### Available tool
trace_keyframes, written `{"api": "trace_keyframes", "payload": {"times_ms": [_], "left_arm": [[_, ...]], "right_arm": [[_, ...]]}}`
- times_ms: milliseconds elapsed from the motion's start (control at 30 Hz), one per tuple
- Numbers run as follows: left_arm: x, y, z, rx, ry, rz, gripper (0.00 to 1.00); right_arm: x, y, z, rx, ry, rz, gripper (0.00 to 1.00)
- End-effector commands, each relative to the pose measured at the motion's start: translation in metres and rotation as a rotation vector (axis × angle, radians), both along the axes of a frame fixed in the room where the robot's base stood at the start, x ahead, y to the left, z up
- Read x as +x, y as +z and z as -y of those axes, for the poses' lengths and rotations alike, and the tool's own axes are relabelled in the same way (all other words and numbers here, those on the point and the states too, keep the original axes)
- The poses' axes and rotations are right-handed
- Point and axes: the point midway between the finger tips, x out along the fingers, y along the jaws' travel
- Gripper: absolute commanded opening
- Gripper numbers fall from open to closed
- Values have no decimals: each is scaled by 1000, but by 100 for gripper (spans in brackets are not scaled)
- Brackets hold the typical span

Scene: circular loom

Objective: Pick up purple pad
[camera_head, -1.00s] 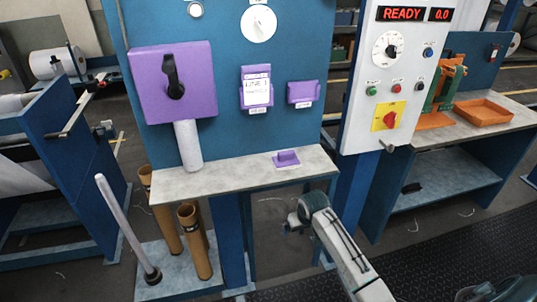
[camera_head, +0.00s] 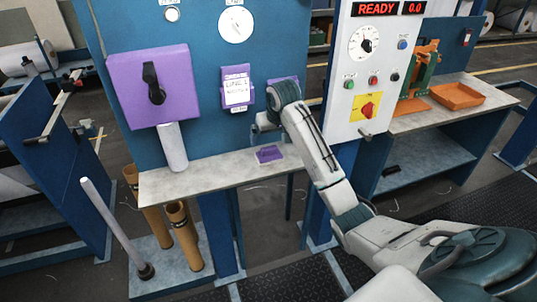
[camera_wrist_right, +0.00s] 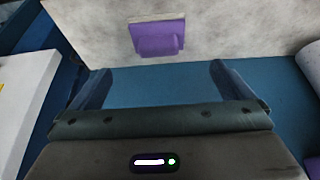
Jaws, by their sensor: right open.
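The purple pad (camera_head: 269,154) lies on the grey shelf (camera_head: 190,180) near its right end, with a raised purple grip on top. It also shows in the right wrist view as a purple block (camera_wrist_right: 157,38), upper middle, beyond the fingertips. My right gripper (camera_head: 262,130) is at the shelf's right end, close above the pad and apart from it. In the right wrist view its two fingers (camera_wrist_right: 160,82) stand wide apart with nothing between them. My left gripper is not in view.
A blue panel behind the shelf carries a purple box (camera_head: 190,75), a purple label holder (camera_head: 237,90) and a purple holder (camera_head: 283,82) partly hidden by my arm. A white control panel (camera_head: 375,60) stands to the right.

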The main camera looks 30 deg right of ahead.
Motion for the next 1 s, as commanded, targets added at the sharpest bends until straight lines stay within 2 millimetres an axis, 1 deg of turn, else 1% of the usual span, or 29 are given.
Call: {"api": "trace_keyframes", "payload": {"times_ms": [33, 200, 367, 467, 600, 700, 833, 1000], "left_arm": [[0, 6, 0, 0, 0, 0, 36], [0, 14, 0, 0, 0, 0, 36], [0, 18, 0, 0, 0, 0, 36], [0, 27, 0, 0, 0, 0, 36], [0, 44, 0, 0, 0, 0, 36], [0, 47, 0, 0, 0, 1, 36], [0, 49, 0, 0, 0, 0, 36], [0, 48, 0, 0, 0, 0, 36]], "right_arm": [[2, -7, 0, 2, -1, -6, 100], [12, -31, 2, 1, 1, -4, 100], [16, -41, 4, -1, 1, -2, 100], [19, -47, 5, 0, 0, -4, 100], [25, -64, 7, 2, 1, -6, 100], [30, -78, 9, 1, 0, -4, 100], [33, -87, 10, -1, 1, -2, 100], [34, -89, 10, -2, 1, 0, 100]]}}
